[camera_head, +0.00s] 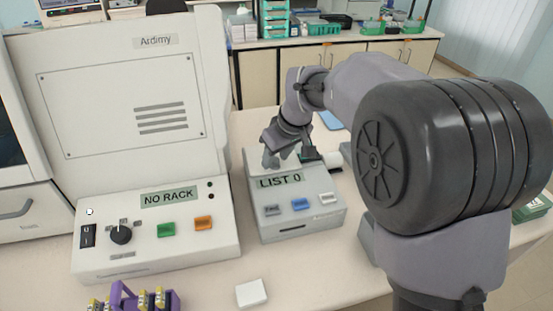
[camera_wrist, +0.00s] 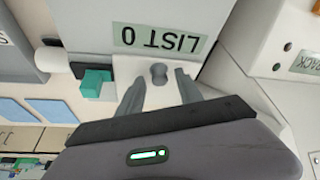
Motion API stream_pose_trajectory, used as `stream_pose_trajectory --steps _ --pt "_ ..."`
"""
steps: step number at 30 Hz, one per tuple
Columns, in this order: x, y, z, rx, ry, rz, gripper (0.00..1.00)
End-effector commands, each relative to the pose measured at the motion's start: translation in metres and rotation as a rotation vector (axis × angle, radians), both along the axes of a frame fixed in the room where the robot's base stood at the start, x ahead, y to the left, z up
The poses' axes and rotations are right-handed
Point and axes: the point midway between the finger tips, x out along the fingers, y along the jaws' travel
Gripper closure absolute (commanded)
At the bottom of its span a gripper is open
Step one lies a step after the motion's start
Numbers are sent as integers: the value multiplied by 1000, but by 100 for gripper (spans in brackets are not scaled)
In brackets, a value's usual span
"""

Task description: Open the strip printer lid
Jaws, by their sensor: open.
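The strip printer (camera_head: 300,222) is a pale grey box on the bench, with a "LIST 0" display and several small buttons on its sloped front. In the wrist view the display (camera_wrist: 160,38) appears upside down. The printer's lid (camera_wrist: 160,96) is a whitish panel behind the display, with a small grey knob (camera_wrist: 158,73) on it. It looks shut, lying flat. My gripper (camera_head: 272,158) is over the back of the printer. In the wrist view my gripper (camera_wrist: 158,82) is open, one finger on each side of the knob, and holds nothing. I cannot tell how high the fingertips are above the lid.
The large white stainer (camera_head: 185,250) reading "NO RACK" stands close on the left. A white roll (camera_head: 332,160) and dark part sit at the printer's right rear. A purple rack (camera_head: 128,300) and a small white block (camera_head: 251,292) lie in front. Bench right of the block is clear.

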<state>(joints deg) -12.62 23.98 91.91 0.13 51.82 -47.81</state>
Motion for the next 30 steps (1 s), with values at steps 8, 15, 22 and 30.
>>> stream_pose_trajectory --steps 8,15,22,30 --pt "0 0 0 0 0 0 68" --pt "0 0 0 0 0 -1 100" --pt "0 0 0 0 2 -1 100" --pt "0 0 0 0 2 -1 100"
